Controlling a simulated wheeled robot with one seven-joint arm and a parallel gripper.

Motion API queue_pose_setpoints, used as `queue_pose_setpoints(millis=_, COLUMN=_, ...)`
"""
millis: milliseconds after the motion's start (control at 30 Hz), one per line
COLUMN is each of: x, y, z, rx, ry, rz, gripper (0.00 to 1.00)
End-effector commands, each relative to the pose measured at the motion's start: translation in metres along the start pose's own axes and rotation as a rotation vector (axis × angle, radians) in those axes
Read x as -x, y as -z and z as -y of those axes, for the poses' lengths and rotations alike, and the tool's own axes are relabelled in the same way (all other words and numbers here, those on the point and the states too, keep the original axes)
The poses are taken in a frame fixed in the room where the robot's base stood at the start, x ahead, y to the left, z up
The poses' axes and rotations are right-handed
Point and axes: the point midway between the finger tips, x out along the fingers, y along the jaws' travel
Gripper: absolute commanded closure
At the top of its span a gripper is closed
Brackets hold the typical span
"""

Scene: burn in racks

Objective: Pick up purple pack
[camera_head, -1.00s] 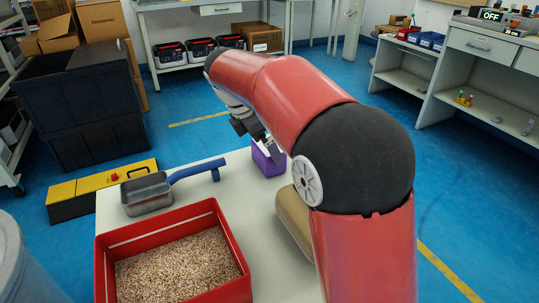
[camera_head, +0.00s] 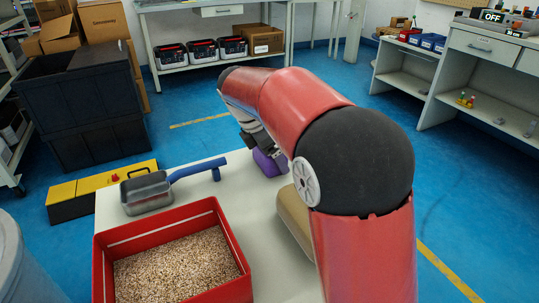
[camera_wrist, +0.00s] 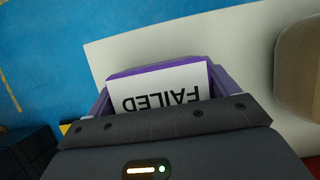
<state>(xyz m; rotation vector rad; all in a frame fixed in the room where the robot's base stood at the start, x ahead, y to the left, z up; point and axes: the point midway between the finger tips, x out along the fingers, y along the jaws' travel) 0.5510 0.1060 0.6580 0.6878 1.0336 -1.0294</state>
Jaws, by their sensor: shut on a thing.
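The purple pack (camera_head: 268,163) is at the far edge of the white table, partly hidden behind my arm in the head view. In the wrist view the purple pack (camera_wrist: 155,72) shows its purple top edge and a white label reading "FAILED", upside down. My gripper (camera_wrist: 163,95) is shut on the pack, with the pack between its fingers. In the head view the fingertips are mostly hidden. I cannot tell whether the pack's underside touches the table.
On the white table (camera_head: 245,215) are a red bin (camera_head: 226,232) of grain-like bits, a metal scoop (camera_head: 147,192) with a blue handle, and a tan object (camera_head: 293,215) beside my arm. A yellow and black case (camera_head: 95,190) lies left of the table.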

Motion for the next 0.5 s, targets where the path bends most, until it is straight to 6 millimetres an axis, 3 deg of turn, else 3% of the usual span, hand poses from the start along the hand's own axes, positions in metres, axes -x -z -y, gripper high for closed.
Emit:
queue_pose_setpoints(millis=333, x=0.005, y=-0.003, z=0.0, rx=-0.001, ry=-0.002, rz=0.001, gripper=0.53)
queue_pose_setpoints(millis=500, x=0.022, y=-0.009, z=-0.001, rx=-0.003, ry=-0.004, rz=0.001, gripper=0.53)
